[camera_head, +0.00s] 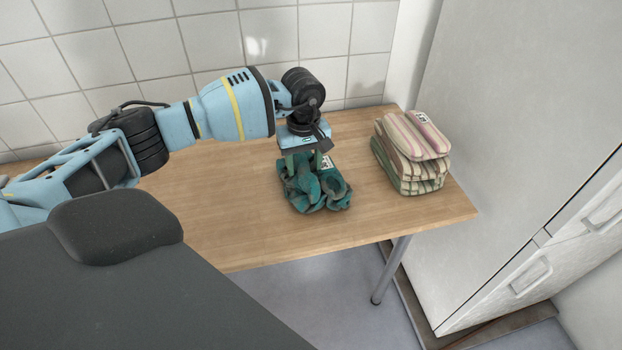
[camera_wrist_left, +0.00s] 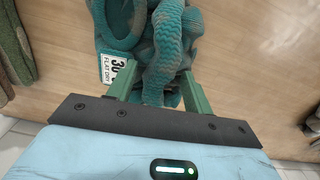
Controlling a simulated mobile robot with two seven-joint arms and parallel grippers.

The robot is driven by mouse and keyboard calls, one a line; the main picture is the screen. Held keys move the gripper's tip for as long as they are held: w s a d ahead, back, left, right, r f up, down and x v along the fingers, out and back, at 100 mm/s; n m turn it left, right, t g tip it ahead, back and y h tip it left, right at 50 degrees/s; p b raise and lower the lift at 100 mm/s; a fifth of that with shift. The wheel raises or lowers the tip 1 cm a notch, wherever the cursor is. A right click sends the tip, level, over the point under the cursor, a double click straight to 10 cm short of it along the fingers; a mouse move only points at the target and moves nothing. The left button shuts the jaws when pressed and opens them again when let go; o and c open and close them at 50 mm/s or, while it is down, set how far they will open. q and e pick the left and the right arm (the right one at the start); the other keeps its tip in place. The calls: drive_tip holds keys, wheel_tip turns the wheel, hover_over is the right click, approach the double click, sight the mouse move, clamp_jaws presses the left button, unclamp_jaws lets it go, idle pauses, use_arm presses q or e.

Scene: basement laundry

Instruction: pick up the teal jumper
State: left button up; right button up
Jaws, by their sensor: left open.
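The teal jumper (camera_head: 318,187) lies crumpled on the wooden table, with a white label on it. My left gripper (camera_head: 303,163) points down at the jumper's far side, its fingertips at the cloth. In the left wrist view the jumper (camera_wrist_left: 163,50) shows between and beyond the two green fingers of the left gripper (camera_wrist_left: 157,82). The fingers are apart, with a teal fold lying between them. Whether they touch the cloth I cannot tell. My right gripper is not in view.
A stack of folded striped cloths (camera_head: 411,155) stands on the table (camera_head: 215,215) to the right of the jumper. A white tiled wall is behind, and a white cabinet (camera_head: 500,130) stands at the right. The table left of the jumper is clear.

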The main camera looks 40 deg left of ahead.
use_arm(q)
drive_tip(key=shift+f, duration=0.25)
idle(0.3)
clamp_jaws()
idle(0.4)
